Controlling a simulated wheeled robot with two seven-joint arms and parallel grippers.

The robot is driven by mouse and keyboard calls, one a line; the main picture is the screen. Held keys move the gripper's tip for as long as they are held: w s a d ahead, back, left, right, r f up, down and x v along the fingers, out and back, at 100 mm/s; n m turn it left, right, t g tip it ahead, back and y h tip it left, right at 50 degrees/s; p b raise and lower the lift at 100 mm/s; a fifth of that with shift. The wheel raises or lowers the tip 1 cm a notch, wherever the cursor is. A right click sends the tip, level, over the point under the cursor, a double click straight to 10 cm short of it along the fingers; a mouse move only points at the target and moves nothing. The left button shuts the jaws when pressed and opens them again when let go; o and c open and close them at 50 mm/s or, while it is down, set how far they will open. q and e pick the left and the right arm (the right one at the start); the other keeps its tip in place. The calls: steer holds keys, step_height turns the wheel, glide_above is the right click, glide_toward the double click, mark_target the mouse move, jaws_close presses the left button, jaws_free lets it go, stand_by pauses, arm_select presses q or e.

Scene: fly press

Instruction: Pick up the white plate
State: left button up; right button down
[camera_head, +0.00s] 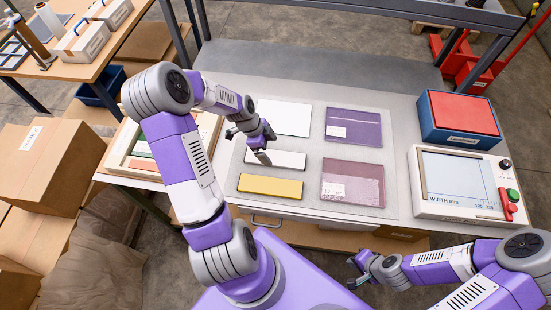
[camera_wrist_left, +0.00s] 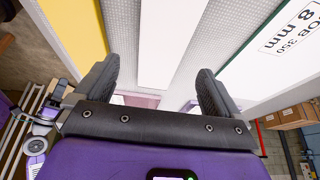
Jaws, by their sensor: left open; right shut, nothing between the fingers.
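A narrow white plate (camera_head: 285,160) lies on the grey work surface, between a yellow plate (camera_head: 270,186) and a larger white plate (camera_head: 290,115). In the left wrist view the narrow white plate (camera_wrist_left: 170,40) runs between the fingers, with yellow to the left and the larger white plate, labelled 8 mm (camera_wrist_left: 265,65), to the right. My left gripper (camera_head: 266,145) is open and empty at the left part of the narrow plate, partly covering it. Contact cannot be told. My right gripper (camera_head: 357,274) is shut and empty in front of the table.
A purple plate (camera_head: 353,128) and a mauve plate (camera_head: 352,184) lie to the right. A display unit (camera_head: 458,180) marked WIDTH mm and a blue box with a red top (camera_head: 460,115) stand on the right side. A wooden tray (camera_head: 143,150) is left of the plates.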

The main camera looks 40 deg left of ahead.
mark_target(275, 157)
arm_select(q)
steer(key=x, duration=0.4)
steer(key=shift+a+f, duration=0.15)
steer(key=shift+f, duration=0.25)
steer(key=shift+c, duration=0.2)
steer(key=c, duration=1.2)
